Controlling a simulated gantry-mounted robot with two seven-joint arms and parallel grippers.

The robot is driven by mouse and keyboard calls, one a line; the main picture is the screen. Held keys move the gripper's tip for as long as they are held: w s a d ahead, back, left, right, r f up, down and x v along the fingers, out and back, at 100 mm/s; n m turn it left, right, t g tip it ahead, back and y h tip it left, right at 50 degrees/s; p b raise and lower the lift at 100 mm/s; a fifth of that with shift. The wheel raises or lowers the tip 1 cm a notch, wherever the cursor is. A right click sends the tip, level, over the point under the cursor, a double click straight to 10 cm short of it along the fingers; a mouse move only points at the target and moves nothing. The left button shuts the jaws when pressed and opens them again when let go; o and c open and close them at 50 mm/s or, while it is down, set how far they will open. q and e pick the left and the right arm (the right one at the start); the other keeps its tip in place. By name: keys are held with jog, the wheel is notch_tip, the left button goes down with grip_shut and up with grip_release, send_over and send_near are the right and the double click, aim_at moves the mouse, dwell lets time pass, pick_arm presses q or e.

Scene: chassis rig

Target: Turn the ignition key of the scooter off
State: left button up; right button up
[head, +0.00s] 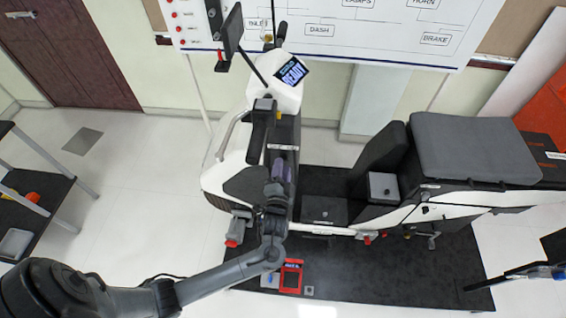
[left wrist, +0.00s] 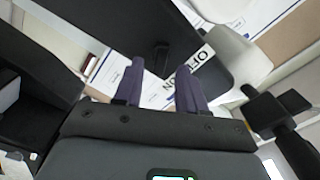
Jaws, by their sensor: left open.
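The white and black scooter (head: 222,172) stands on a black platform, and its dash display (head: 290,72) is lit and seems to read "READY". In the left wrist view a small dark ignition key (left wrist: 161,54) stands out from a black panel (left wrist: 140,22), beside a white OFF/ON label (left wrist: 196,68). The label also shows in the head view (head: 283,147). My left gripper (head: 284,172) has purple fingers, open and empty; in the wrist view (left wrist: 160,74) they point at the key, apparently short of it. I cannot tell which mark the key faces.
The seat (head: 470,148) is to the right. A red device (head: 291,277) lies on the platform (head: 390,280) near my left arm. A labelled whiteboard (head: 390,25) stands behind.

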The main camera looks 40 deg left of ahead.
pick_arm(q)
jog(key=shift+x, duration=1.35)
grip_shut()
jog(key=shift+n, duration=0.3)
jog(key=shift+s+a+r+n+b, duration=0.1)
jog(key=shift+n+b, duration=0.1)
jog(key=shift+n, duration=2.65)
jog(key=shift+a+n+b, duration=0.1)
jog(key=shift+n+b, duration=0.05)
jog(key=shift+n, duration=2.7)
